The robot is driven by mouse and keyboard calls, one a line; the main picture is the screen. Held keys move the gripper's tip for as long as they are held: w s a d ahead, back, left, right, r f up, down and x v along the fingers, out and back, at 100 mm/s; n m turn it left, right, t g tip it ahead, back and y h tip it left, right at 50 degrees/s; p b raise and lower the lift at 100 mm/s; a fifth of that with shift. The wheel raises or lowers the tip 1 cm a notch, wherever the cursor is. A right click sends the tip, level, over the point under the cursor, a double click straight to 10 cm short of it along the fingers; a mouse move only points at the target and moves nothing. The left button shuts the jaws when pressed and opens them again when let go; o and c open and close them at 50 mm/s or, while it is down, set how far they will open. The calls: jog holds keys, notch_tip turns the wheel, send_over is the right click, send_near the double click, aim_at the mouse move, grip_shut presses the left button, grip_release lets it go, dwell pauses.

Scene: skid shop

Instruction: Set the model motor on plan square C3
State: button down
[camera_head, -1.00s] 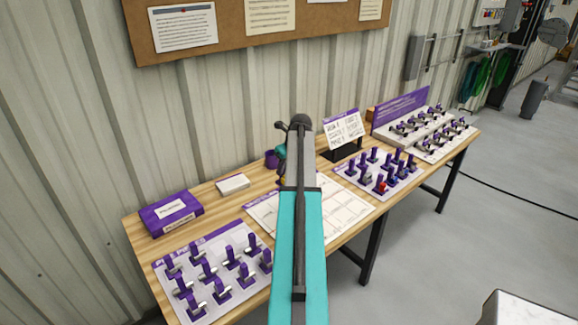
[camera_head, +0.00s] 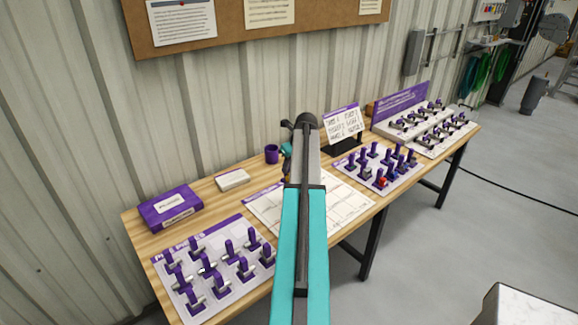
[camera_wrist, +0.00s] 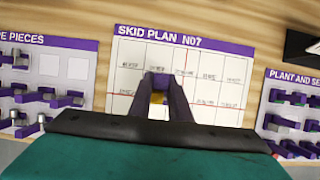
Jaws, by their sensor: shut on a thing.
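My gripper (camera_wrist: 160,82) is seen from behind in the wrist view, its two dark fingers closed on a small piece with a purple top. A bit of yellow (camera_wrist: 158,98) shows between the fingers; I take the held piece to be the model motor, mostly hidden. It is over the skid plan sheet (camera_wrist: 232,62), a white gridded sheet with a purple title band. The fingers cover the middle of the grid, and I cannot tell the height above it. In the head view the plan (camera_head: 345,207) is partly hidden by my arm, as are the gripper and piece.
A board of purple-handled pipe pieces (camera_head: 208,312) lies left of the plan, and a plant board (camera_head: 345,170) lies right. A sign stand (camera_head: 343,126), a purple cup (camera_head: 271,154), a white box (camera_head: 232,180) and a purple box (camera_head: 170,209) stand behind.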

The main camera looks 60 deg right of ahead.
aim_at(288, 173)
jog(key=shift+f+b, duration=0.5)
jog(key=shift+f, duration=1.2)
jog(key=shift+p, duration=0.35)
jog(key=shift+f, duration=0.15)
jog(key=shift+w+f+b, duration=0.1)
jog(key=shift+f+b, duration=0.9)
jog(key=shift+f, duration=1.55)
jog(key=shift+f, duration=0.2)
jog(key=shift+f+b, duration=0.55)
jog(key=shift+f, duration=1.05)
jog(key=shift+f, duration=0.7)
dwell(0.3)
jog(key=c, duration=1.6)
grip_release()
